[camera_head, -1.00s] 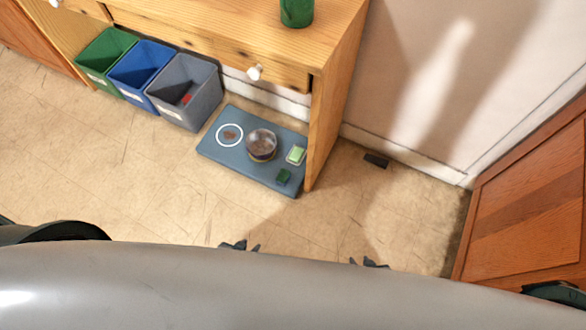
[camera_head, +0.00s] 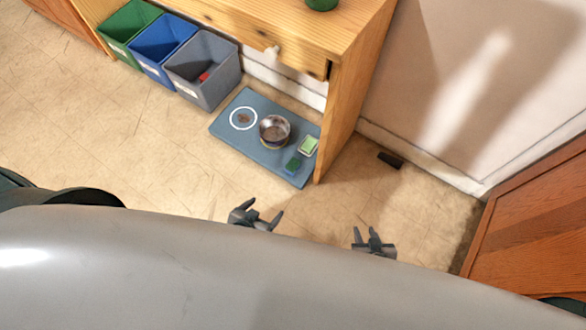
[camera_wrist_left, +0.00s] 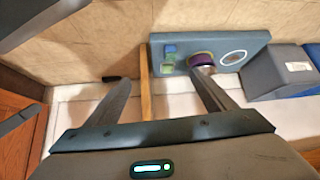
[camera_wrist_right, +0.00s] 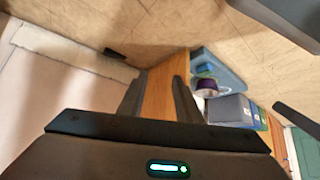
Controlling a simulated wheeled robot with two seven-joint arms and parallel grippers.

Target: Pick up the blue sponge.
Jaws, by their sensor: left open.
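No plainly blue sponge shows in the head view. The small block there (camera_head: 293,164) looks dark green and lies near the front right corner of the blue-grey mat (camera_head: 231,129). A pale green piece (camera_head: 308,146) lies behind it. In the left wrist view, small blue and green pieces (camera_wrist_left: 168,59) lie on the mat; I cannot tell which is the sponge. My left gripper (camera_head: 266,207) is open and empty, in front of the mat and apart from it. My right gripper (camera_head: 365,233) is open and empty, further right, also apart from the mat.
A metal bowl (camera_head: 275,131) and a white ring (camera_head: 243,118) are on the mat. The wooden desk's side panel (camera_head: 345,115) stands along the mat's right edge. Green, blue and grey bins (camera_head: 203,72) stand left. A dark block (camera_head: 390,159) lies by the wall. Front floor is clear.

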